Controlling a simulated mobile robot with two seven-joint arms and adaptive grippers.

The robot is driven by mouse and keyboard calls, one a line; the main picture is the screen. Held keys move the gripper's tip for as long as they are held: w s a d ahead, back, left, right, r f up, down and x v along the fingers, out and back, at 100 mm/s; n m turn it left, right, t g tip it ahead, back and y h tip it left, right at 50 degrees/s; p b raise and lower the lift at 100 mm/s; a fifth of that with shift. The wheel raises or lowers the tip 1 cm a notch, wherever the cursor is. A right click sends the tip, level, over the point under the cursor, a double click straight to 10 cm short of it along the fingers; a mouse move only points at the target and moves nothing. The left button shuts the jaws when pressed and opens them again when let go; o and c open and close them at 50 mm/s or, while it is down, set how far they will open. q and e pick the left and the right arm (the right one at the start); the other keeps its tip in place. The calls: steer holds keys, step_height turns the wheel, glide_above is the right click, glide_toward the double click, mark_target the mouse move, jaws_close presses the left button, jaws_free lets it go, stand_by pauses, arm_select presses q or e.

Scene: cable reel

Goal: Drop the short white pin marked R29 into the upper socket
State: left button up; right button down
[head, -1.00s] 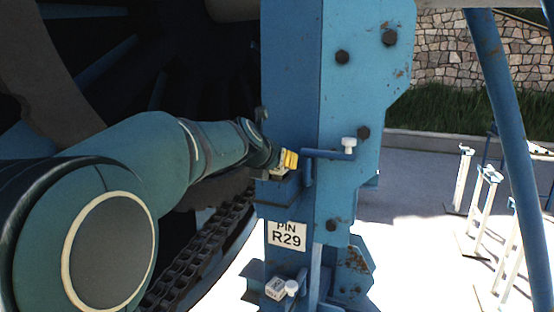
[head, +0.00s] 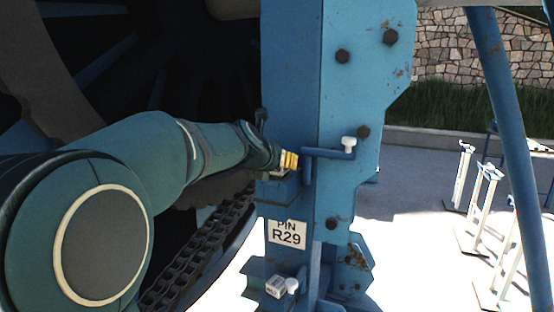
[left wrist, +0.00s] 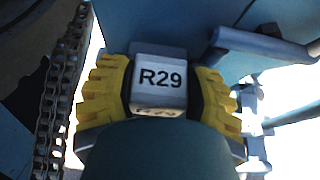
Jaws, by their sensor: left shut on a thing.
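The short white pin marked R29 (left wrist: 160,78) sits between the yellow fingers of my left gripper (left wrist: 160,100) in the left wrist view. In the head view the left gripper (head: 288,162) is at the blue post, just above a small blue bracket (head: 278,188), and the pin is mostly hidden by it. The gripper is shut on the pin. I cannot tell how far the pin is in the upper socket. A sign reading PIN R29 (head: 287,234) is on the post below. My right gripper is not in view.
A blue handle with a white knob (head: 348,143) sticks out right beside the gripper. Lower on the post are a white labelled block (head: 276,287) and another white knob (head: 292,285). A chain (head: 190,255) runs behind the arm. White stands (head: 485,195) are at the right.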

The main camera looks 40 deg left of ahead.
arm_select(q)
steer(key=shift+f, duration=0.25)
steer(key=shift+p, duration=0.5)
stand_by(0.5)
steer(key=o, duration=1.4)
steer(key=shift+f, duration=0.1)
steer(key=shift+s, duration=0.1)
